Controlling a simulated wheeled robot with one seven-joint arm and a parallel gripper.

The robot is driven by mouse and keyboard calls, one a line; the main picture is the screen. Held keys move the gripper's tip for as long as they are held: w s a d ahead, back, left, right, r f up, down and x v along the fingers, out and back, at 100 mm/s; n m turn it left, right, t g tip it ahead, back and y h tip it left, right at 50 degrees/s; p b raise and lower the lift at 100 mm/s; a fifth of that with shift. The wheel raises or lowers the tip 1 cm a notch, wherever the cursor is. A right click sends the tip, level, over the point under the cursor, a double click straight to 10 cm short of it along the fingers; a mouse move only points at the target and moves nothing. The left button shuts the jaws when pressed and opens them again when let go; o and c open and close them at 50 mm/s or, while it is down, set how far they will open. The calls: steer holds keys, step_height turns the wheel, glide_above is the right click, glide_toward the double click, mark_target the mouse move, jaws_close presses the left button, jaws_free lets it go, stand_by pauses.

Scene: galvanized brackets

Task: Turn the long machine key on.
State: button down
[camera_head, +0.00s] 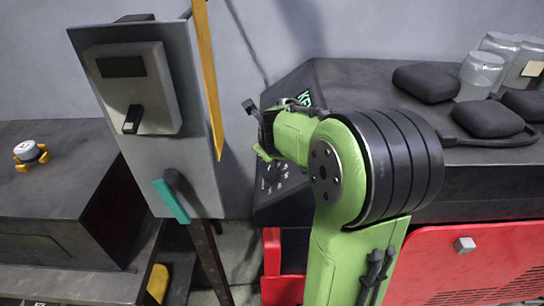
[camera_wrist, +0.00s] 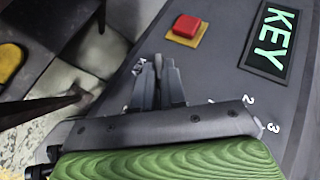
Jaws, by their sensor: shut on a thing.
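My gripper (camera_wrist: 160,84) reaches down onto the dark sloped key panel (camera_wrist: 226,78) and is shut on a thin, light piece (camera_wrist: 158,64), which looks like the key. Most of the key is hidden between the fingers, so its turn angle cannot be told. The numbers 1, 2 and 3 are printed on the panel beside the gripper. A lit green KEY sign (camera_wrist: 274,40) is at the upper right, and it also shows in the head view (camera_head: 305,98). In the head view my green arm covers much of the panel.
A red button (camera_wrist: 187,27) on a yellow base sits near the key. A grey upright board (camera_head: 205,165) with a display box (camera_head: 150,70) and teal-handled lever (camera_head: 172,200) stands left of my arm. Glass jars (camera_head: 480,74) and black pads (camera_head: 426,83) lie right. A red cabinet (camera_head: 480,262) stands below.

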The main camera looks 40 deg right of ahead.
steer(key=m+h+b, duration=0.1)
steer(key=b, duration=0.2)
steer(key=f+m+h+b, duration=0.1)
steer(key=b, duration=0.3)
steer(key=shift+w+a+h, duration=0.1)
steer(key=shift+a+h, duration=0.3)
steer(key=shift+r+m+h+b, duration=0.1)
steer(key=shift+m+h+b, duration=0.3)
steer(key=shift+b, duration=0.5)
steer(key=shift+r+m+b, duration=0.1)
steer(key=shift+m+b, duration=0.2)
steer(key=c, duration=1.2)
jaws_free()
steer(key=p+v, duration=0.1)
steer(key=v, duration=1.1)
steer(key=shift+p, duration=0.4)
steer(key=shift+a, duration=0.1)
